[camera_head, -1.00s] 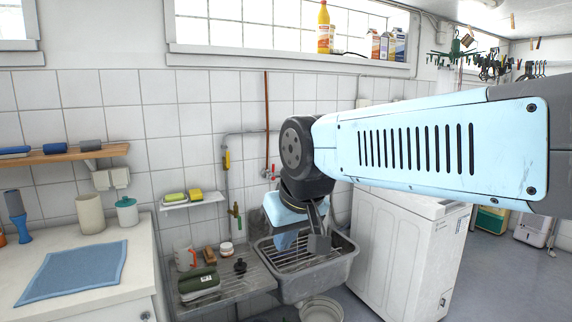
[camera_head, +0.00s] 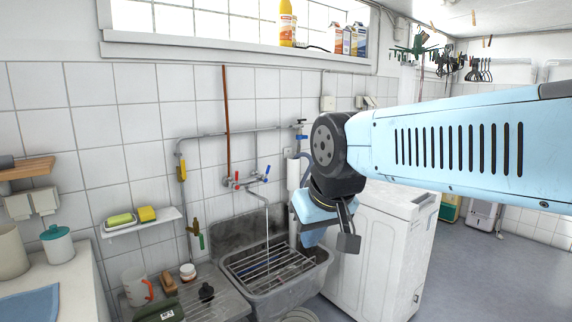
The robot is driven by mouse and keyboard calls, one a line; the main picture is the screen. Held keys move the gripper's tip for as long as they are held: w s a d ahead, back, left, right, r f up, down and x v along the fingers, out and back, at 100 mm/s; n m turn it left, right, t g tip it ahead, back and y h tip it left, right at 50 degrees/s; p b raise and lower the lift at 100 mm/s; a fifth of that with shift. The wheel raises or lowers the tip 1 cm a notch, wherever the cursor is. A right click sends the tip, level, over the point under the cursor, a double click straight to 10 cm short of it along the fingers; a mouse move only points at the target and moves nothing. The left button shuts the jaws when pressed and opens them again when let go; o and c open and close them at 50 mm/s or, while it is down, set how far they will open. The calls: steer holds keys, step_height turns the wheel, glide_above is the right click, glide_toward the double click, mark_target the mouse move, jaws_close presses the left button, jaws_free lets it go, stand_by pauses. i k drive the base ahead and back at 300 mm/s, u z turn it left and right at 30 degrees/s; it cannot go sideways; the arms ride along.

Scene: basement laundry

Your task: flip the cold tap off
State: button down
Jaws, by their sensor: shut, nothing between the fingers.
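The wall tap (camera_head: 250,183) shows above the sink, with a red lever (camera_head: 237,177) on the left and a blue lever (camera_head: 267,170) on the right. The blue lever points up. A thin stream of water (camera_head: 268,225) falls from the spout into the grey sink (camera_head: 285,292). My gripper (camera_head: 348,242) is shut and empty, right of the tap and lower, in front of the sink's right side and the white washing machine. It is apart from both levers in the picture. My wrist hides part of the wall right of the tap.
A rack (camera_head: 262,262) lies across the sink. A ribbed drainboard (camera_head: 225,298) with a mug (camera_head: 135,288) is at left. Above it are a shelf (camera_head: 140,226) with sponges and a copper pipe (camera_head: 226,125). The washing machine (camera_head: 375,265) stands right of the sink.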

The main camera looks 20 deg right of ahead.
mark_target(263, 180)
steer(key=z, duration=0.4)
steer(key=i, duration=1.5)
steer(key=u, duration=0.55)
